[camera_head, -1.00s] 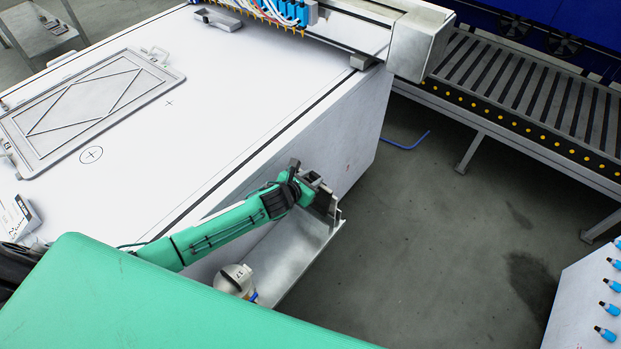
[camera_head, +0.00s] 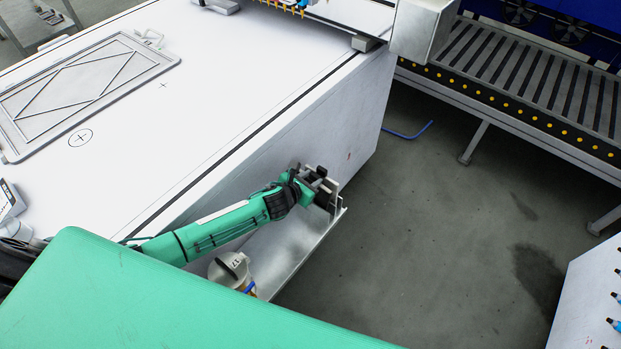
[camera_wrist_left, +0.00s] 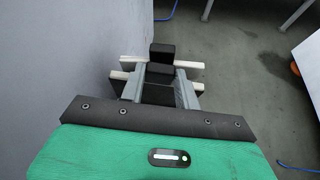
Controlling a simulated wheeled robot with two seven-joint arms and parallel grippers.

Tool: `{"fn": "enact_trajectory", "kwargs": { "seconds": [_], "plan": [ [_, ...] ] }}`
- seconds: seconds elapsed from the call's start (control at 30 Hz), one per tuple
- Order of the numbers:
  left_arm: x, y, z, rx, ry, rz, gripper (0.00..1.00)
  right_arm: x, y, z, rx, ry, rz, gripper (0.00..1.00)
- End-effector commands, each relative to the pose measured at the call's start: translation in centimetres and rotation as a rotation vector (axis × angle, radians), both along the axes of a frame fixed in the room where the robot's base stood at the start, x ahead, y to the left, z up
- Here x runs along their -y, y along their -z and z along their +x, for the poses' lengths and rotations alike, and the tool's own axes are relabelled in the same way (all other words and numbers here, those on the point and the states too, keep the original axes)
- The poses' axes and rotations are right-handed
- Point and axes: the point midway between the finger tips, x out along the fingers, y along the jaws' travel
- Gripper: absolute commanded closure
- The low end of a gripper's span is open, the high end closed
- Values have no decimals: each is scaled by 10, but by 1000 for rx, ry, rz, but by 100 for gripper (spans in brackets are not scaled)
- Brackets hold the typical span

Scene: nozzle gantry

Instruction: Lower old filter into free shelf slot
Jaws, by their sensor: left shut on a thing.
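My left gripper (camera_head: 318,184) is shut on a dark thing, taken to be the old filter (camera_head: 324,194), at the far end of the metal shelf (camera_head: 290,258) on the cabinet's side. The gripper hides most of the filter, so I cannot tell whether it touches the shelf. In the left wrist view, black blocks (camera_wrist_left: 160,70) show between the grey fingers of my left gripper (camera_wrist_left: 160,88), with pale bars on both sides. A pale round canister (camera_head: 230,270) with a dark strap stands at the shelf's near end. My right gripper is not in view.
The white cabinet (camera_head: 270,150) rises close beside the gripper and shelf. A framed panel (camera_head: 85,85) lies on its top. A roller conveyor (camera_head: 520,90) stands at the back right, and a white panel with blue fittings (camera_head: 585,300) at the lower right. Open floor lies between.

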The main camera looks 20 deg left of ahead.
Motion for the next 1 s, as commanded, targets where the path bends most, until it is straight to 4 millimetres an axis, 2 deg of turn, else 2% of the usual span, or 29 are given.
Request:
{"fn": "enact_trajectory", "kwargs": {
  "seconds": [0.33,0.6,1.0],
  "plan": [
    [0,0,-1,-4,0,-5,100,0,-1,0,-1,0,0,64],
    [-1,0,0,-32,0,-84,100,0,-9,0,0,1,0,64],
    [0,0,0,-32,0,-91,100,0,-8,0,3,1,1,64]
  ]
}}
